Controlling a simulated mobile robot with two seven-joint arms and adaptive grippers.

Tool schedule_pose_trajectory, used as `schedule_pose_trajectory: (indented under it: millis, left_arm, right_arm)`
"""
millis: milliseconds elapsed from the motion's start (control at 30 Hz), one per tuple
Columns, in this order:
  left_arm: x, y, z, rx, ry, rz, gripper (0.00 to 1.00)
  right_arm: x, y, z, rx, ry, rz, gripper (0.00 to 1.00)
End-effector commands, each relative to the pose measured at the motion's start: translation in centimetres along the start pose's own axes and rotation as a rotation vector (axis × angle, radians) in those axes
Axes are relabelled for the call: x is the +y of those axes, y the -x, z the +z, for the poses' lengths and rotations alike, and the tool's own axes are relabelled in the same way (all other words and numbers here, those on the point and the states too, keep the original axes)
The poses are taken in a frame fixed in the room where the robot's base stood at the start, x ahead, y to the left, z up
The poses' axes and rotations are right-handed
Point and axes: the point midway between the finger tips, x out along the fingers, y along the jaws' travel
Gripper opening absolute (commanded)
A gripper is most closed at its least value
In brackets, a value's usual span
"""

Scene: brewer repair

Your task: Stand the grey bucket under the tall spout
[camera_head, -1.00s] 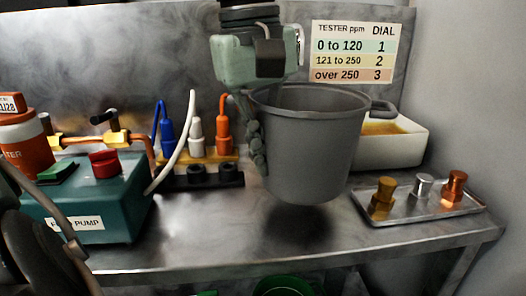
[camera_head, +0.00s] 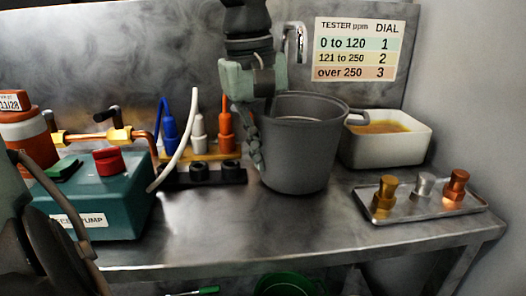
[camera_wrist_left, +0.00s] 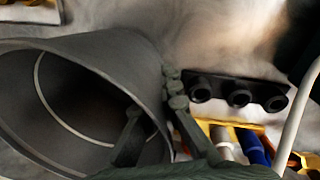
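My left gripper (camera_head: 258,125) comes down from above and is shut on the bucket's left wall. In the left wrist view, its fingers (camera_wrist_left: 155,115) straddle the wall of the bucket (camera_wrist_left: 95,55), one inside and one outside. The bucket looks empty inside. I cannot tell whether the bucket's base touches the counter. My right gripper is not in view.
A teal pump box (camera_head: 105,200) is farther left. A white tub (camera_head: 400,150) and a metal tray (camera_head: 425,206) with knobs are right. The front counter (camera_head: 240,235) is clear.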

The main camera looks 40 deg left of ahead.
Motion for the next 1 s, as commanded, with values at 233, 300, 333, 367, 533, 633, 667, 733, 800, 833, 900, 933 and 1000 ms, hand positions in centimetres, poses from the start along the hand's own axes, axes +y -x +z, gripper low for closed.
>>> schedule_pose_trajectory:
  millis: [233,300,333,367,533,633,667,733,800,833,900,933,1000]
  left_arm:
    - [0.0,-0.2,0.0,0.000,0.000,0.000,0.14]
    - [0.0,-0.2,0.0,0.000,0.000,0.000,0.22]
    - [0.0,-0.2,0.0,0.000,0.000,0.000,0.26]
    - [0.0,-0.2,0.0,0.000,0.000,0.000,0.26]
    - [0.0,-0.2,0.0,0.000,0.000,0.000,0.26]
    - [0.0,-0.1,0.0,0.000,0.000,0.000,0.26]
    - [0.0,0.0,0.0,0.001,0.000,0.000,0.26]
    - [0.1,0.5,0.0,0.001,0.001,0.002,0.26]
    - [0.2,1.6,0.0,0.000,0.001,0.007,0.26]
    - [0.2,2.1,0.0,0.000,0.000,0.007,0.26]
    - [0.2,3.4,0.0,0.001,0.000,0.007,0.26]
    - [0.2,4.0,0.0,0.000,0.000,0.007,0.26]
    - [0.1,5.1,0.0,0.000,0.000,0.006,0.26]
  right_arm:
    - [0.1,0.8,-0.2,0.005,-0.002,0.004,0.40]
    - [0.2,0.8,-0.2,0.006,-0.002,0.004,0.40]
    - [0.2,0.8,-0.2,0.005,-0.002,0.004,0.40]
    - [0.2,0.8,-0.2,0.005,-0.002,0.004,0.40]
    - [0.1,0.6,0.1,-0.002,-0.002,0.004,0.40]
    - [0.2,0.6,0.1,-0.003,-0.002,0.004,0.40]
    - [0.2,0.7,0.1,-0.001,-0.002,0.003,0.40]
    - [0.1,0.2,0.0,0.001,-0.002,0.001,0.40]
    - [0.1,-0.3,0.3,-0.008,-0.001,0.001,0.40]
    - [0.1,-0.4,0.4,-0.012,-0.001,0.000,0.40]
    - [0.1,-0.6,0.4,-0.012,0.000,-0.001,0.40]
    - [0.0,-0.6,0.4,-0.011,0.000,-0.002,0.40]
    - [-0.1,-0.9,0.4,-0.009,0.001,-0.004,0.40]
